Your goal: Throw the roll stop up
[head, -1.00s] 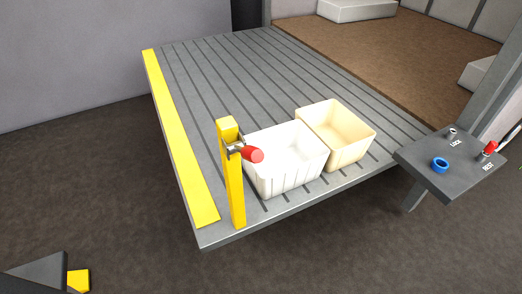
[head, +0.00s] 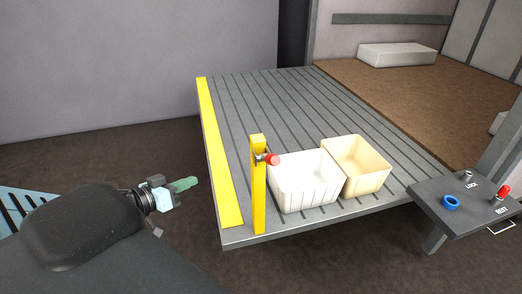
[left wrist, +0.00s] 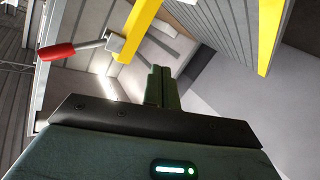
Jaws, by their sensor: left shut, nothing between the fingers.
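The roll stop looks to be the long yellow strip (head: 220,155) along the platform's left edge; it appears to lie flat. A yellow post (head: 259,195) stands upright at the near corner. A lever with a red grip (head: 272,159) sticks out to the right from its top. In the left wrist view the red grip (left wrist: 57,52) and post (left wrist: 138,28) are at upper left, the strip (left wrist: 269,35) at upper right. My left gripper (head: 187,184) is shut and empty, left of the platform, apart from post and lever. My right gripper is out of view.
A white ribbed bin (head: 305,183) and a cream bin (head: 358,168) stand on the grooved platform (head: 290,100) right of the post. A grey control panel (head: 465,203) with a blue ring and red-tipped switch is at right. Floor left of the platform is clear.

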